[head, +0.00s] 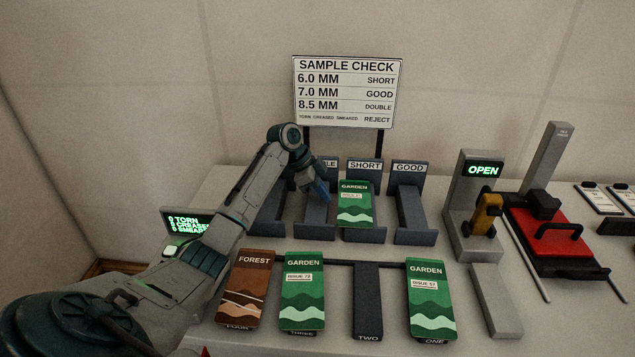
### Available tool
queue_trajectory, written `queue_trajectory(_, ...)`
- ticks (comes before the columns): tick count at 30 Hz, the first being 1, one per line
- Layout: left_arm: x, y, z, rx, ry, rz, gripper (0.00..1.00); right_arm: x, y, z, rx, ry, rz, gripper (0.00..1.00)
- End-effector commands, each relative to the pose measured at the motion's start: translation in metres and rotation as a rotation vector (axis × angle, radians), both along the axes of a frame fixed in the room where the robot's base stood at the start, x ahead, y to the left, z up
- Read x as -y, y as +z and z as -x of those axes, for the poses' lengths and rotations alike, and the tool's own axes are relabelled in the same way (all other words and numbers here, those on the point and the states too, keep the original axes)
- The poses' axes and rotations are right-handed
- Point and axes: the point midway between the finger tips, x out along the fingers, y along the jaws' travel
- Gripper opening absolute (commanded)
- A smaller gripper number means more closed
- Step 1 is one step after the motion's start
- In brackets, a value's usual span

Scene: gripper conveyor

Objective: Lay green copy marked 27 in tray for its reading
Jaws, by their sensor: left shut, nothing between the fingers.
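A green GARDEN copy (354,206) lies in the tray marked SHORT; its issue label is too small to read. Two more green GARDEN copies lie on the front stands: one on stand THREE (303,300), and one on stand ONE (429,305). Their issue numbers are hard to read for certain. My left gripper (322,194) is shut and empty, just left of the copy in the SHORT tray and over the neighbouring tray (314,228), whose sign is partly hidden by the gripper and arm. The GOOD tray (411,213) is empty. My right gripper is out of view.
A brown FOREST copy (246,285) lies on stand FOUR, and stand TWO (367,305) is bare. A gauge with an OPEN display (481,170) and a red press (550,240) stand at right. The SAMPLE CHECK sign (347,92) stands behind the trays.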

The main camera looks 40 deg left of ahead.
Motion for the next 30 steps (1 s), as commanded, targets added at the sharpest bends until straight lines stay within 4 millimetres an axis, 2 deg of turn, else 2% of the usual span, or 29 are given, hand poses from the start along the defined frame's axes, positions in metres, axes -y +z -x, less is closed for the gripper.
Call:
queue_trajectory(3,0.009,-0.016,-0.005,-0.003,-0.001,0.002,0.00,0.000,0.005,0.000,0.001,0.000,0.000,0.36)
queue_trajectory(9,0.016,-0.032,-0.009,-0.001,-0.001,0.000,0.00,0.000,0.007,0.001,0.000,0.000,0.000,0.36)
queue_trajectory(22,0.019,-0.034,-0.011,0.000,-0.001,0.000,0.00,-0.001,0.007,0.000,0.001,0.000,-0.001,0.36)
queue_trajectory(30,0.047,-0.033,-0.028,0.000,-0.001,0.001,0.00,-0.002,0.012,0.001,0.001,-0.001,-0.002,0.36)
